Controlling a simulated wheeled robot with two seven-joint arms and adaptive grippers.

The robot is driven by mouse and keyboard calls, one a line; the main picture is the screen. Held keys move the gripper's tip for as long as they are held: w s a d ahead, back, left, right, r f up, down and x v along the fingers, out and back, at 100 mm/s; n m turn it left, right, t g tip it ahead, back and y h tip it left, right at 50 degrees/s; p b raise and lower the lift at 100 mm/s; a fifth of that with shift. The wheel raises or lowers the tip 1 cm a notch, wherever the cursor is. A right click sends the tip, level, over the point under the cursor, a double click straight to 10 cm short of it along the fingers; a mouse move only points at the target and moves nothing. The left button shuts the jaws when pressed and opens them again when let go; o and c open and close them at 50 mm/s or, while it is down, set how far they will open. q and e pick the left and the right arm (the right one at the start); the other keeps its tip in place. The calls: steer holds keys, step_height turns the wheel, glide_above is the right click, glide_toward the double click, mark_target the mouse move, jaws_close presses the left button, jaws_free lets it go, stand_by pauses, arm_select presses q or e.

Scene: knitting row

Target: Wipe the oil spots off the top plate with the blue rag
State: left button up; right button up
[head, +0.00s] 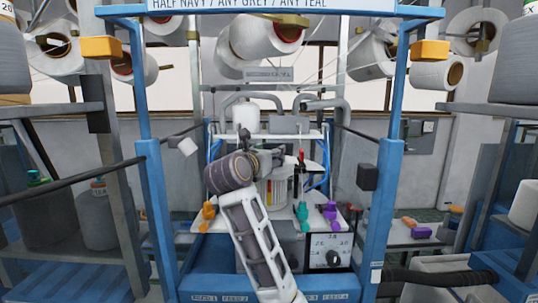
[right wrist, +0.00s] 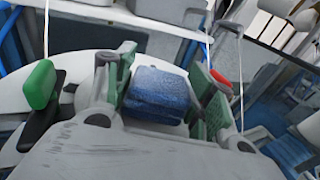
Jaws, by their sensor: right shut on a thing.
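My right gripper (right wrist: 163,78) is shut on the blue rag (right wrist: 157,95), a folded block between its green finger pads in the right wrist view. A white round-edged surface (right wrist: 85,68), probably the top plate, lies behind and left of the gripper. I cannot tell whether the rag touches it. In the head view a pale top plate (head: 285,136) crosses the machine behind my right arm. I can make out no oil spots. My left gripper is not in view.
A green-and-black lever (right wrist: 40,86) is close left of the gripper in the right wrist view. Blue posts (head: 390,180) flank the machine. Thin yarns run upward.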

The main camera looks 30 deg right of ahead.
steer(key=shift+f+b, duration=0.5)
steer(key=shift+f, duration=0.2)
stand_by(0.4)
steer(key=shift+w, duration=0.1)
steer(key=shift+w+d+p, duration=0.25)
steer(key=shift+w+d, duration=0.2)
steer(key=shift+w, duration=0.45)
steer(key=shift+w+d+p, duration=0.2)
steer(key=shift+w+d, duration=0.25)
steer(key=shift+w, duration=0.4)
steer(key=shift+r, duration=0.1)
steer(key=shift+s+a, duration=0.1)
steer(key=shift+s, duration=0.05)
steer(key=shift+s+a+f, duration=0.2)
steer(key=shift+s, duration=0.2)
steer(key=shift+s+a+b, duration=0.3)
steer(key=shift+s+a, duration=0.05)
steer(key=shift+s, duration=0.3)
steer(key=shift+s+a+b, duration=0.3)
steer(key=shift+s, duration=0.35)
